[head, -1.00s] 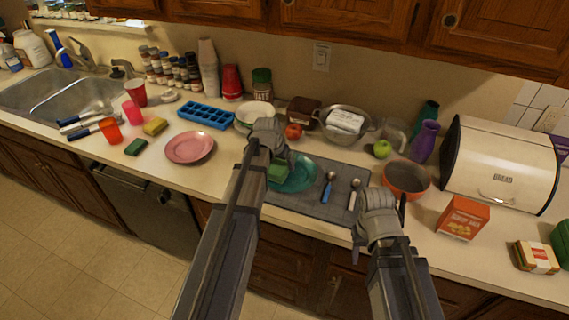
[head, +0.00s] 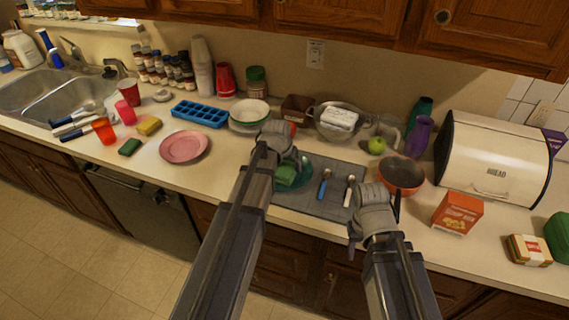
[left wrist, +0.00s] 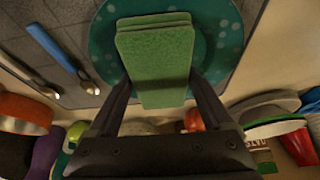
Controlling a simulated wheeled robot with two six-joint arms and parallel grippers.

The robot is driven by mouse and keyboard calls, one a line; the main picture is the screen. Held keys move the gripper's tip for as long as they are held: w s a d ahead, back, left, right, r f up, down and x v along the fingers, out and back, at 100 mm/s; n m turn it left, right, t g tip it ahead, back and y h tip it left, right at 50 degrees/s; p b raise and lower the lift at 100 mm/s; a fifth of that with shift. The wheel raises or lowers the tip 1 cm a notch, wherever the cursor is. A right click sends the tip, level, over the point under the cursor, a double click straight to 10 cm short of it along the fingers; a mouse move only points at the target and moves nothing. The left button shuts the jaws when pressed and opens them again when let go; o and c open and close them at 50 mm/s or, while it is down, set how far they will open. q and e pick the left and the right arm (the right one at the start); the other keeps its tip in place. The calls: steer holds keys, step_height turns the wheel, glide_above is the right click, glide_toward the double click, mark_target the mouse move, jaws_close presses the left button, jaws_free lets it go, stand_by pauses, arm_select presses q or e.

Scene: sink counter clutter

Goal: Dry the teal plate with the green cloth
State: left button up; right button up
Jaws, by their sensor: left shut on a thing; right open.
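The teal plate (head: 306,176) lies on a grey mat at the counter's front, mostly hidden by my left gripper and arm in the head view. In the left wrist view its speckled rim (left wrist: 220,30) shows around the cloth. My left gripper (head: 287,168) is shut on the folded green cloth (head: 285,175), which also fills the middle of the left wrist view (left wrist: 158,60). The cloth is over the plate; I cannot tell whether it touches. My right gripper (head: 355,238) is open and empty, low at the counter's front edge.
A blue-handled spoon (head: 324,186) and a white-handled one (head: 349,190) lie on the grey mat (head: 318,208), right of the plate. An orange bowl (head: 401,178) and cracker box (head: 457,214) stand further right.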

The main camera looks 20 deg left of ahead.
arm_select(q)
steer(key=shift+s+d, duration=0.2)
steer(key=shift+d, duration=1.15)
steer(key=shift+w+a, duration=0.2)
steer(key=shift+a, duration=0.7)
steer(key=shift+w+a, duration=0.2)
steer(key=shift+a, duration=0.75)
steer(key=shift+w+a, duration=0.2)
steer(key=shift+a, duration=0.7)
steer(key=shift+w+a, duration=0.2)
steer(key=shift+a, duration=0.65)
steer(key=shift+d, duration=0.1)
steer(key=shift+s+d+r, duration=0.1)
steer(key=shift+d, duration=1.6)
